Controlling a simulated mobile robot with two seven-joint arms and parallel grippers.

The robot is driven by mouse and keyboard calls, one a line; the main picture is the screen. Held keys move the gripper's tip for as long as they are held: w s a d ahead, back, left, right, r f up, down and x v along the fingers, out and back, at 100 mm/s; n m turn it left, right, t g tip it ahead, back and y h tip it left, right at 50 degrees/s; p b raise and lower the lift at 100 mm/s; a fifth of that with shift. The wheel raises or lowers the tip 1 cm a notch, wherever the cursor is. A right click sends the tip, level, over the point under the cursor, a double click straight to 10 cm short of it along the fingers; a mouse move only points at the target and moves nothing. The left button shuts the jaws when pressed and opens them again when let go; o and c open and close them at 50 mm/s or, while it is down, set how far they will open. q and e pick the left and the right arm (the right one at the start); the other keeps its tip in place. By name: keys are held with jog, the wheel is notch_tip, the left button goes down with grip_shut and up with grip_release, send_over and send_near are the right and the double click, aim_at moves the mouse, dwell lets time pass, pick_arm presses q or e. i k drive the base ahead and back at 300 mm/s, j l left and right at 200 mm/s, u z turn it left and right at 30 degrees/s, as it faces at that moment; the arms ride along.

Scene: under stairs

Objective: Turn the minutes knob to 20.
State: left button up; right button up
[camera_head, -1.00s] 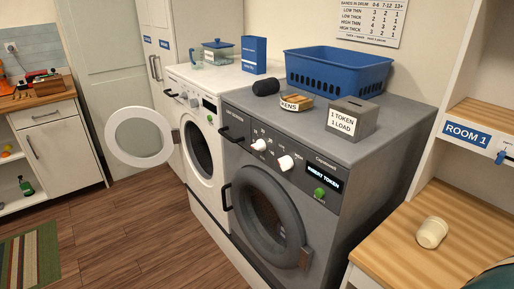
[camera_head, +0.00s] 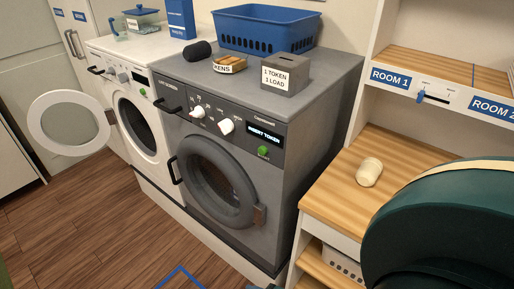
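The grey machine (camera_head: 285,200) stands in the middle, with a dark panel along its front top edge. Two white knobs sit on this panel: a left knob (camera_head: 197,112) and a right knob (camera_head: 226,126). Small markings surround them, too small to read surely, so I cannot tell which is the minutes knob or where it points. A lit display (camera_head: 265,137) to their right reads "INSERT TOKEN", above a green button (camera_head: 263,151). The machine's round door (camera_head: 213,181) is shut. Neither gripper is in view.
A token box (camera_head: 285,76), a tray marked "KENS" (camera_head: 229,64), a dark roll (camera_head: 197,50) and a blue basket (camera_head: 264,30) sit on top. A white washer (camera_head: 140,120) with its door open (camera_head: 68,122) stands left. A cup (camera_head: 369,172) lies on the right counter. An unclear dark green shape hides the lower right.

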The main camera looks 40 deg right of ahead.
aim_at(198, 111)
jog(key=i+j+z, duration=0.2)
jog(key=i+j, duration=0.55)
